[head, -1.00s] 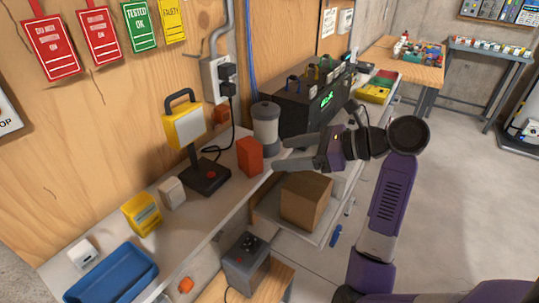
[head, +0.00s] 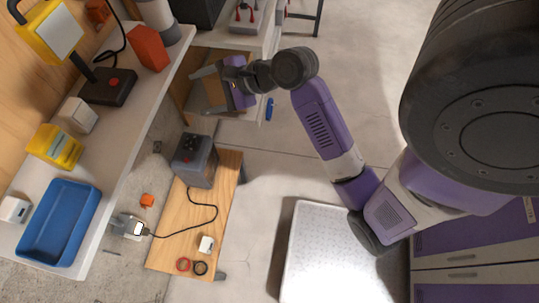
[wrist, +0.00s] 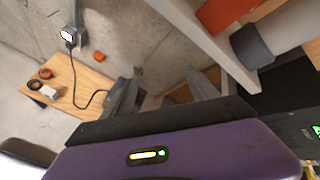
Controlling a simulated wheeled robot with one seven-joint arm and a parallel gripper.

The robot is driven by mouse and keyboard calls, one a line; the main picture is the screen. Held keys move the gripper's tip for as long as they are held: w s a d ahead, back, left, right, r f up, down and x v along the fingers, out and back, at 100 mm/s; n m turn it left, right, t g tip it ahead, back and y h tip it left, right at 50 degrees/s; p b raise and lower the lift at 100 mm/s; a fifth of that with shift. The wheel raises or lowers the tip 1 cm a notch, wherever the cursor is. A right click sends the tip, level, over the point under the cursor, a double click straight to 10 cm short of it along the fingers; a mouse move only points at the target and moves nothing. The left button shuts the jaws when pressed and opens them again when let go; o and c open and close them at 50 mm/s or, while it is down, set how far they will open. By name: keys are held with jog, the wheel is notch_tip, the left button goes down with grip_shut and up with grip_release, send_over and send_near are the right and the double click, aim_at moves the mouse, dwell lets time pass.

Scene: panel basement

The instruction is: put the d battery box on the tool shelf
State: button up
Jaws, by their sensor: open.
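No box carries a readable battery label, so I cannot tell which is the d battery box. On the white wall shelf (head: 120,160), a yellow box with a pale label (head: 55,146) stands behind a blue tray (head: 60,222), and a plain red-orange box (head: 149,48) stands further along. The red-orange box also shows in the wrist view (wrist: 222,12). I cannot tell whether this shelf is the tool shelf. My gripper (head: 198,92) is open and empty, out past the shelf's front edge, below and right of the red-orange box. Its fingers also show in the wrist view (wrist: 160,84).
A yellow work lamp (head: 50,32), a small white box (head: 80,114) and a white item (head: 14,209) share the shelf. A low wooden bench (head: 212,220) holds a grey device (head: 195,160) with a cable. A white platform (head: 325,250) stands right. The floor between is clear.

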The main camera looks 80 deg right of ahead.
jog(key=s+a+f+n+h, duration=0.2)
jog(key=s+a+f+n, duration=0.4)
jog(key=s+a+n, duration=0.4)
jog(key=s+a+r+n+t+y, duration=0.2)
jog(key=s+a+r+n, duration=0.5)
jog(key=n, duration=0.9)
jog(key=s+a+t, duration=0.1)
jog(key=s+a, duration=0.2)
jog(key=a, duration=0.1)
jog(key=shift+s+a+r, duration=0.15)
jog(key=shift+s+a, duration=0.05)
jog(key=shift+a, duration=0.2)
